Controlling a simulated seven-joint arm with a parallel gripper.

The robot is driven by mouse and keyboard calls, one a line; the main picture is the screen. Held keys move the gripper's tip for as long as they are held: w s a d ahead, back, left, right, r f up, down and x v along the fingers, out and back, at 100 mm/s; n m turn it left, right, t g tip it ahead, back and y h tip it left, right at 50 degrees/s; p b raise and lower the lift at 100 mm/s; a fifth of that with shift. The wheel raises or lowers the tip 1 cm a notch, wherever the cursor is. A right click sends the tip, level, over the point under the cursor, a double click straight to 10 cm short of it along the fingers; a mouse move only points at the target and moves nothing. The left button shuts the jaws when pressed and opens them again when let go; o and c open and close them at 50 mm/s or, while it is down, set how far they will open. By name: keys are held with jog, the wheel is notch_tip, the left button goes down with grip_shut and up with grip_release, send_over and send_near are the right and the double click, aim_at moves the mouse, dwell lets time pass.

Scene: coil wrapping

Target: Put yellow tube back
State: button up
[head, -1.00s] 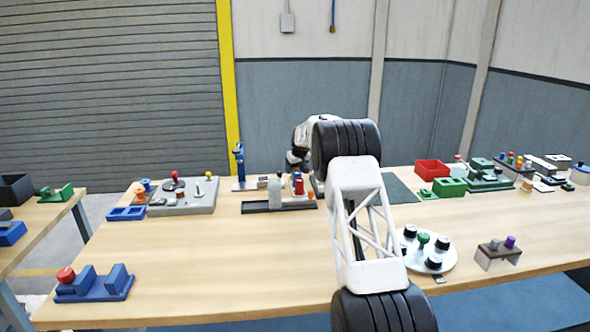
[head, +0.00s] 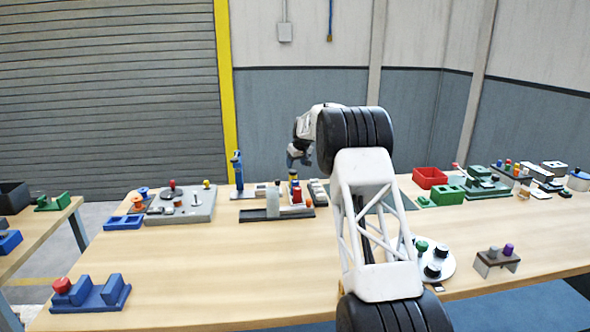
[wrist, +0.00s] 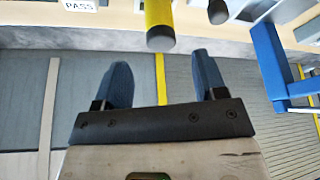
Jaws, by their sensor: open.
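A yellow tube (wrist: 158,18) with a dark rounded end shows at the top of the wrist view; its other end is cut off by the frame. My gripper (wrist: 162,70) is open, its two blue-grey fingers apart with nothing between them. The tube's dark end lies just beyond the fingertips, roughly in line with the gap and not touching them. In the head view my gripper (head: 299,157) is small, above the back of the table, over a dark tray (head: 248,216) with small parts. I cannot clearly make out the tube there.
A blue upright stand (head: 238,170) is beside the tray, and a blue frame (wrist: 272,60) shows close to one finger in the wrist view. A grey board (head: 190,213) with knobs lies to the left. The table's front middle is clear.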

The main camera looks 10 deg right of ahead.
jog(key=shift+v, duration=1.7)
jog(key=s+r+m, duration=0.1)
jog(key=s+r, duration=0.5)
jog(key=s, duration=0.8)
jog(key=s+r+m+h, duration=0.1)
jog(key=s+r, duration=0.6)
jog(key=s, duration=0.7)
jog(key=s+r, duration=0.6)
jog(key=s, duration=0.7)
jog(key=s+f+m+g, duration=0.1)
jog(key=s+f+m, duration=0.1)
jog(key=s, duration=2.3)
jog(key=s+f, duration=0.5)
jog(key=s, duration=0.6)
jog(key=s+f+h, duration=0.1)
jog(key=s+f, duration=0.4)
jog(key=s, duration=0.7)
jog(key=shift+a+m+g, duration=0.15)
jog(key=shift+m+g, duration=0.15)
jog(key=shift+m, duration=0.1)
